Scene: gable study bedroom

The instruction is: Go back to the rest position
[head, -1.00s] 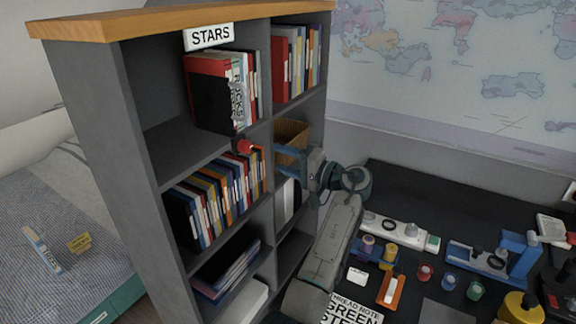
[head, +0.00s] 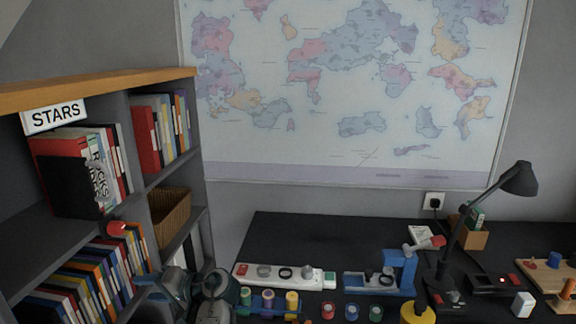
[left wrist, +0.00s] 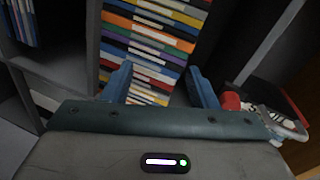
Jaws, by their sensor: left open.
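My left gripper (head: 148,284) is low in the head view, in front of the bookcase's right-hand column. In the left wrist view its two blue fingers (left wrist: 160,78) are apart with nothing held between them. A row of coloured book spines (left wrist: 155,35) lies beyond the fingers. My right gripper is in neither current view.
The grey bookcase with a wooden top (head: 95,84) stands at left, with a STARS label (head: 54,115), books and a wicker basket (head: 170,216). A red-ended object (head: 116,228) sticks out from a shelf. The dark desk (head: 300,235) carries a lamp (head: 470,215) and several small items.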

